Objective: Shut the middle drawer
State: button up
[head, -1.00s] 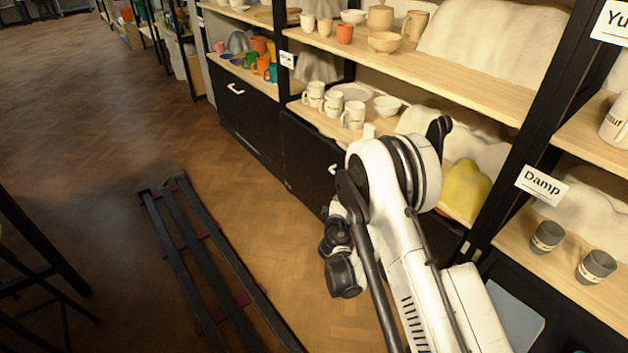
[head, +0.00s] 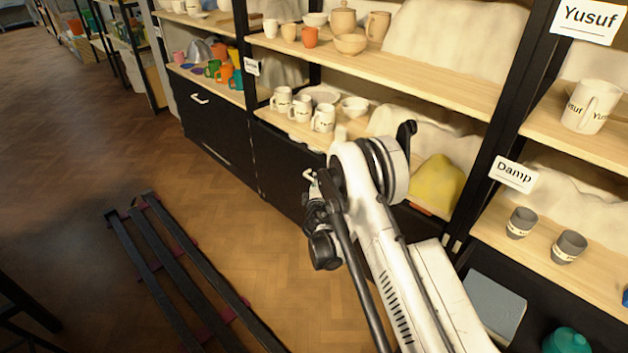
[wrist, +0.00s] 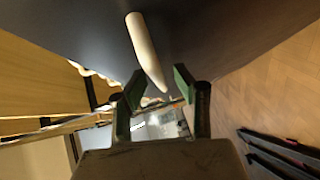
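The middle drawer (head: 275,165) is a black front under the shelf with white mugs. Its pale bar handle (head: 308,174) shows just left of my arm. I cannot tell how far out the drawer stands. In the wrist view the dark drawer front (wrist: 220,35) fills the upper part, with the pale handle (wrist: 145,50) running down toward the gap between my fingers. My gripper (wrist: 158,84) is open, its two green-padded fingers apart with nothing held. Whether it touches the front or handle is unclear. In the head view my arm partly hides the drawer's right side.
Another black drawer (head: 215,125) is on the left. White mugs (head: 299,108) stand on the shelf above; a yellow mound (head: 436,183) lies right of them. Grey cups (head: 568,247) stand on the right shelf. Dark rails (head: 180,270) lie on the floor; open floor is at left.

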jog(key=shift+w, duration=0.45)
grip_shut()
